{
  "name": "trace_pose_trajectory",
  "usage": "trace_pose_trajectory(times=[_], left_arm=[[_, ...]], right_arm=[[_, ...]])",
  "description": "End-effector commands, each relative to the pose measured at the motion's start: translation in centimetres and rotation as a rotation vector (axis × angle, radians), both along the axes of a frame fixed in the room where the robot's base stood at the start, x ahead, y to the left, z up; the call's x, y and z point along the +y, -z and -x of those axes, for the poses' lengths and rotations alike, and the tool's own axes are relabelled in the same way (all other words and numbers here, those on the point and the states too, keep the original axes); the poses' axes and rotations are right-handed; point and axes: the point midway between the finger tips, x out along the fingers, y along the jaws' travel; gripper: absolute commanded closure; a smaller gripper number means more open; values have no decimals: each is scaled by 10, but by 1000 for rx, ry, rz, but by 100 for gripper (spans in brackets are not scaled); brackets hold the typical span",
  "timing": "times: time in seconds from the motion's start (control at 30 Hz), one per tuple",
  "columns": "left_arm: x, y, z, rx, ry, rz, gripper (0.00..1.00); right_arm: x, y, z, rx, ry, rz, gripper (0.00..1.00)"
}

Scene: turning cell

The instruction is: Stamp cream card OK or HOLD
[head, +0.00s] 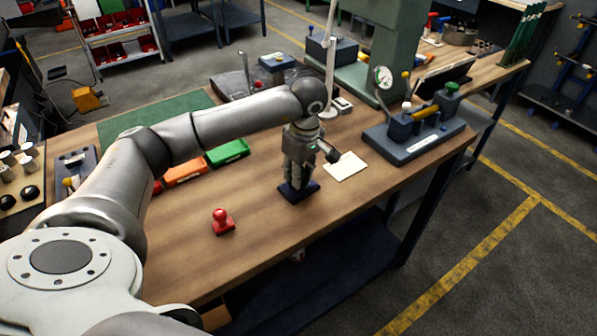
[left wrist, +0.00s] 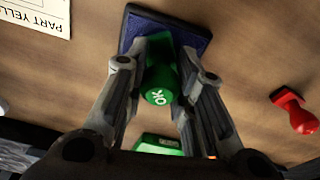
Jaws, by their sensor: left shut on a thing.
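My left gripper (head: 297,180) is shut on the green stamp marked OK (left wrist: 160,85), which stands between its fingers in the left wrist view. The stamp is over the dark blue ink pad (head: 312,187), which also shows in the left wrist view (left wrist: 198,38). I cannot tell whether the stamp touches the pad. The cream card (head: 346,167) lies flat to the right of the pad; its printed corner shows in the left wrist view (left wrist: 38,15). A red stamp (head: 222,221) stands on the bench, left of the pad. My right gripper is not in view.
Bare wood lies between the red stamp and the bench's front edge.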

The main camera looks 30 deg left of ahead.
Motion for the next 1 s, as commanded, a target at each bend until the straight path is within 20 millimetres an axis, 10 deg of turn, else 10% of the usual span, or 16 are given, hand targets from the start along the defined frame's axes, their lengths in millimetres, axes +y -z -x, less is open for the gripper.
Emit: trace_pose_trajectory(times=[0.57, 1.0], left_arm=[[-1, 1, 2, 10, 2, 0, 91], [0, -35, 1, 3, 2, 0, 91]], right_arm=[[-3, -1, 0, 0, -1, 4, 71], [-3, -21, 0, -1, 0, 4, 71]])
